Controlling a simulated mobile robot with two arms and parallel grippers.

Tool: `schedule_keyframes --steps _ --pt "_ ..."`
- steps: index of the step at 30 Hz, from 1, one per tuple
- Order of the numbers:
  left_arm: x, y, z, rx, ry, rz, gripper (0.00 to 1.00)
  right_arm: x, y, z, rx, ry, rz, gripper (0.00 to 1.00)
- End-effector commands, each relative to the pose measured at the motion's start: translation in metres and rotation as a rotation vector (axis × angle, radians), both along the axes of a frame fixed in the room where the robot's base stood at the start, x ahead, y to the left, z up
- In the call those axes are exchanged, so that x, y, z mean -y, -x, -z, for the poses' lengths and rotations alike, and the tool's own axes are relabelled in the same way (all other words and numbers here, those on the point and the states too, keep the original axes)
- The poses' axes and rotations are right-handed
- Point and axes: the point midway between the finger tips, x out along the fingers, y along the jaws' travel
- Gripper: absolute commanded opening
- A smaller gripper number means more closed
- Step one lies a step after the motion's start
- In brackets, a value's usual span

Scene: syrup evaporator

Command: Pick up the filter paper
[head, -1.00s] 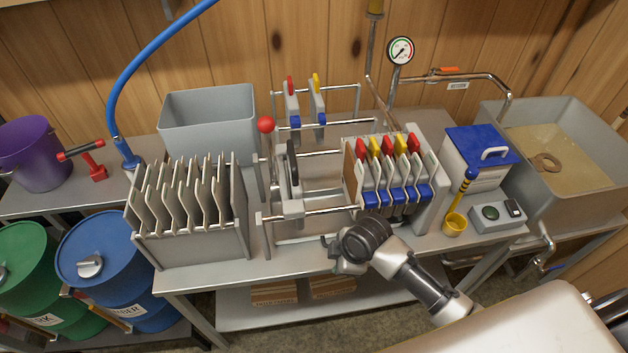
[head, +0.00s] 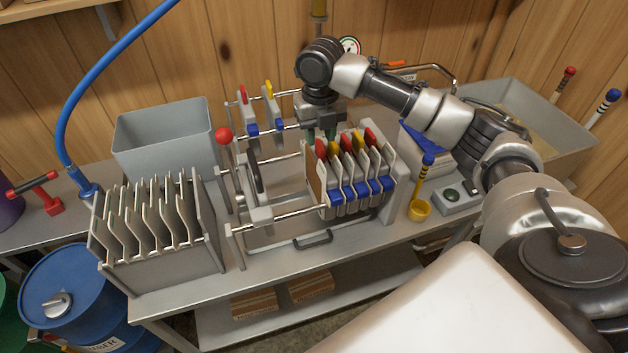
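A thin brown sheet, which looks like the filter paper (head: 314,184), stands upright at the left end of the plate stack in the filter press. Only its left face and edge show. My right gripper (head: 321,136) points down just above the top of this sheet and the left end of the stack. Its fingers look apart with nothing seen between them. Whether a fingertip touches the paper or a plate cannot be told. My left gripper is not in view.
Plates with red, yellow and blue tabs (head: 352,178) stand close to the paper. Press rails (head: 275,211) and a red-knobbed lever (head: 223,136) are to the left.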

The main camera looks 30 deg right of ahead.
Motion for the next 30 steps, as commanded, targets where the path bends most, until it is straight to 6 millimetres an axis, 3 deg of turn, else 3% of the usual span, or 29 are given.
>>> schedule_keyframes --steps 4,10,19,25,30 --pt "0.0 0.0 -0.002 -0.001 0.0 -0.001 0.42 0.007 -0.002 0.002 -0.006 -0.002 -0.027 0.34" --pt "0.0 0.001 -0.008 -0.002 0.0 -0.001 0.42 0.006 -0.001 0.034 -0.008 -0.001 -0.027 0.34" --pt "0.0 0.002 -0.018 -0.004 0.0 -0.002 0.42 0.004 -0.001 0.06 -0.006 -0.002 -0.026 0.34" --pt "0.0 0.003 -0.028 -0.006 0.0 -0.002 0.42 0.002 0.0 0.091 -0.005 -0.001 -0.025 0.34" --pt "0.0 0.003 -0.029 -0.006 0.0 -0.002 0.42 0.002 0.0 0.101 -0.002 -0.001 -0.027 0.34"
